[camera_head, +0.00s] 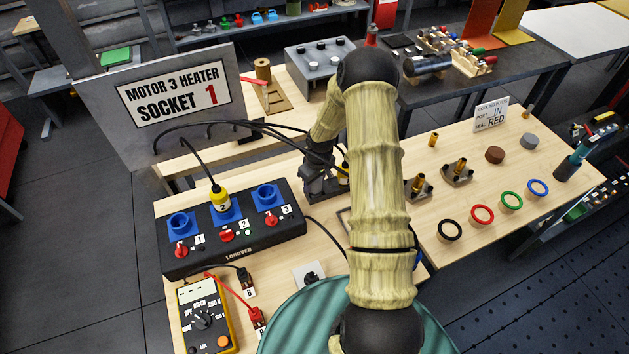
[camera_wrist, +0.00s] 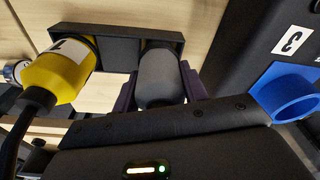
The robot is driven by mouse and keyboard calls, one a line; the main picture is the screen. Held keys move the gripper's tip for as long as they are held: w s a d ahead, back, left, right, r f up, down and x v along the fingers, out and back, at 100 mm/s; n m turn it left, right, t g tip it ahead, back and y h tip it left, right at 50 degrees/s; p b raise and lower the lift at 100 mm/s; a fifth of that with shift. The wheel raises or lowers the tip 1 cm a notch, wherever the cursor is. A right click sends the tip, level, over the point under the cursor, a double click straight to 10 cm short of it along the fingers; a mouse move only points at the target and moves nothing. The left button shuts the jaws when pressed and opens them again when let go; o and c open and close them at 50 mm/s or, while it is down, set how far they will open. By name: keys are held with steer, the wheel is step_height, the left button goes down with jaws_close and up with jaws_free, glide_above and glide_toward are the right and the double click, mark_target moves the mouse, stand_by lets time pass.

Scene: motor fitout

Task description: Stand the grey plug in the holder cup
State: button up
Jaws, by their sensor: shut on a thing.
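The grey plug (camera_wrist: 160,78) is between the dark purple jaws of my gripper (camera_wrist: 158,92) in the wrist view. Its far end meets a dark holder (camera_wrist: 115,50); I cannot tell whether it is seated in a cup there or held just in front of it. A yellow plug (camera_wrist: 62,77) with a number label and a black cable is at the same holder, left of the grey plug. In the head view my gripper (camera_head: 320,186) is low over the table, right of the socket box; the arm and gripper hide the grey plug and most of the holder.
The black socket box (camera_head: 240,243) has three blue sockets and red switches. A yellow plug (camera_head: 220,200) is in its middle socket. A sign (camera_head: 183,98) reads "MOTOR 3 HEATER SOCKET 1". Black cables cross beside my gripper. A yellow meter (camera_head: 207,316) lies in front.

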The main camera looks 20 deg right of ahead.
steer(key=shift+f, duration=0.3)
steer(key=o, duration=1.1)
steer(key=shift+o, duration=0.2)
step_height(320, 180, up, 17)
steer(key=s+b, duration=0.2)
steer(key=b, duration=0.1)
steer(key=shift+d+r+b, duration=0.15)
steer(key=shift+d+b, duration=0.15)
steer(key=shift+d, duration=0.05)
